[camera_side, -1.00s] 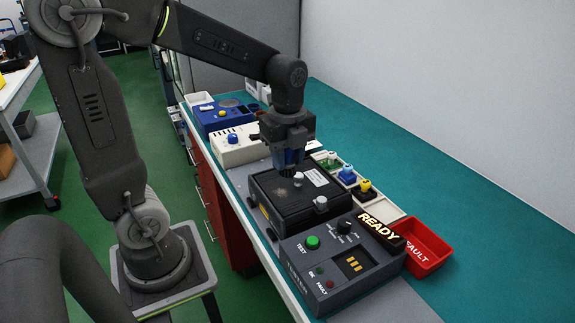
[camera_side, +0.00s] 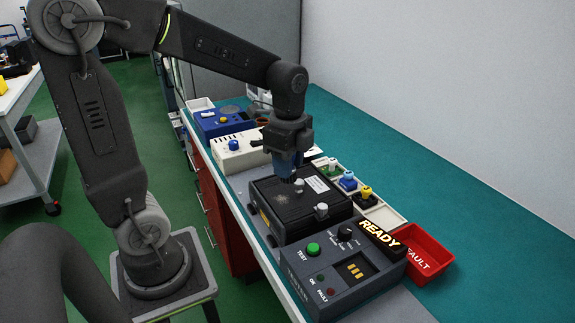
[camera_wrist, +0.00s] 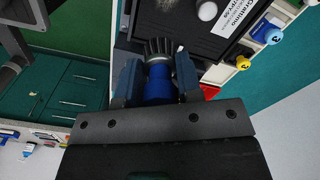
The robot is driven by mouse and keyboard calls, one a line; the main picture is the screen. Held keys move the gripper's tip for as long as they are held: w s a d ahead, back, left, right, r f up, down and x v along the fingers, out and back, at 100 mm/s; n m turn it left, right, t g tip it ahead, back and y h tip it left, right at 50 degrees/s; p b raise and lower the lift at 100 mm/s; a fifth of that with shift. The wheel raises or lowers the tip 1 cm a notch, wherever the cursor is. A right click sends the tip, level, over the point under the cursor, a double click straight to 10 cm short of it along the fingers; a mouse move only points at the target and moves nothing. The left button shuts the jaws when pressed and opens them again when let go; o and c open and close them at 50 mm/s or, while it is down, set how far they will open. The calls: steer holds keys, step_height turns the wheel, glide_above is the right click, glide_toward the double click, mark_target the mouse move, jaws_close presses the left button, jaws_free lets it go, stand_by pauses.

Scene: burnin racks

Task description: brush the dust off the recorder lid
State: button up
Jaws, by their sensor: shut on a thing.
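My gripper (camera_side: 288,166) is shut on a blue-handled brush (camera_wrist: 159,84) with dark bristles, pointing down over the recorder. The recorder (camera_side: 330,207) is a black box with a white label and light grey knobs. Its lid (camera_side: 268,190) has a pale speckled dust patch near its middle, beside and partly below the brush. In the wrist view the jaws (camera_wrist: 157,80) stand either side of the handle and the bristles fan out over the lid's edge area. Whether the bristles touch the lid I cannot tell.
A grey tester (camera_side: 330,283) with a lit READY sign (camera_side: 383,234) stands in front, beside a red FAULT bin (camera_side: 428,257). A pale tray (camera_side: 388,215) with coloured-capped parts lies right of the recorder. White (camera_side: 240,158) and blue (camera_side: 222,122) units stand behind. The teal bench at right is clear.

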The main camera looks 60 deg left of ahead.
steer(key=n, duration=1.2)
steer(key=shift+f, duration=3.4)
steer(key=shift+a+f, duration=0.4)
steer(key=shift+f, duration=0.15)
steer(key=shift+c, duration=0.4)
steer(key=shift+a+f, duration=0.1)
steer(key=shift+a, duration=1.4)
steer(key=shift+d, duration=1.95)
steer(key=shift+a+r, duration=0.1)
steer(key=shift+r, duration=3.95)
steer(key=shift+w, duration=0.1)
